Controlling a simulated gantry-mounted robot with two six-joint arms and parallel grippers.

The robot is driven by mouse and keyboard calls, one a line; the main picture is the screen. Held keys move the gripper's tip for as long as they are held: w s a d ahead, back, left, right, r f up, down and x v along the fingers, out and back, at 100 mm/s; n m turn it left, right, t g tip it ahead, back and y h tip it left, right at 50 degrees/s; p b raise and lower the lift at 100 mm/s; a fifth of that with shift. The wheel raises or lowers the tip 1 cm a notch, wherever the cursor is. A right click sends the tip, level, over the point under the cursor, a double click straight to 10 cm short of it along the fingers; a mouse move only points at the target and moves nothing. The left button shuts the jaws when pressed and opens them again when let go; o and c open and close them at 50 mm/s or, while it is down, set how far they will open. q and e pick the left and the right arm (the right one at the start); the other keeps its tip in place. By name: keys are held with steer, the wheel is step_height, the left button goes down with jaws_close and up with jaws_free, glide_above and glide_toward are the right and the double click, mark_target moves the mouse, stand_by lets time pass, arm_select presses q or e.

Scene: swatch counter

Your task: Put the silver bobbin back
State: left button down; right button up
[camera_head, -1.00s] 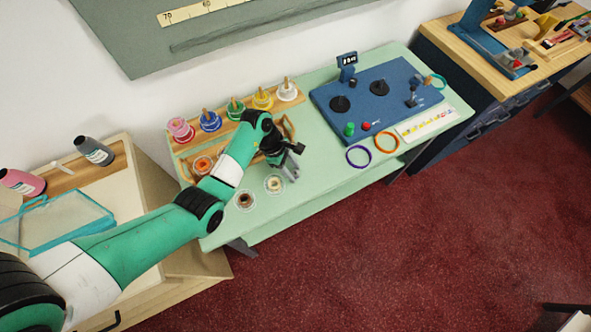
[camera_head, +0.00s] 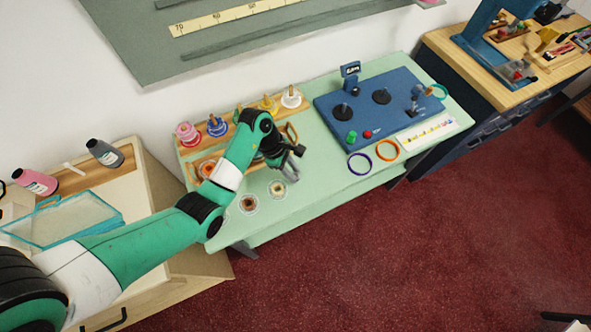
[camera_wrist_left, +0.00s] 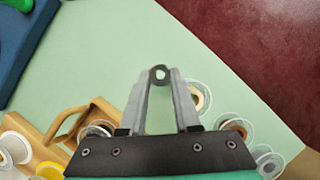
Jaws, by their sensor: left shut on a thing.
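My left gripper (camera_head: 293,176) is over the mint-green table, in front of the wooden bobbin rack. In the left wrist view its fingers (camera_wrist_left: 158,82) are closed on a small grey ring-shaped piece with a hole, which looks like the silver bobbin (camera_wrist_left: 159,71). It is tiny and partly covered by the fingertips. The wooden rack (camera_head: 183,155) carries pink, blue, yellow and white bobbins at the back and an orange one in front; my arm hides part of it. A pale clear-rimmed spool sits by the rack's wooden loop (camera_wrist_left: 60,125) in the wrist view. My right gripper is not in view.
A cream spool (camera_head: 278,188) and a brown spool (camera_head: 249,203) lie on the table in front of the rack. A blue console (camera_head: 330,115) stands to the right, with purple (camera_head: 350,168) and orange (camera_head: 377,151) rings before it. Table between gripper and rings is clear.

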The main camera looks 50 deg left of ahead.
arm_select(q)
steer(key=s+d+r+p, duration=0.3)
steer(key=s+r+p, duration=0.4)
steer(key=s, duration=0.5)
steer(key=shift+s+r, duration=0.2)
steer(key=shift+r, duration=0.4)
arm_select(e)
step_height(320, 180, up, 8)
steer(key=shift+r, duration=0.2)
arm_select(q)
steer(key=shift+d, duration=0.1)
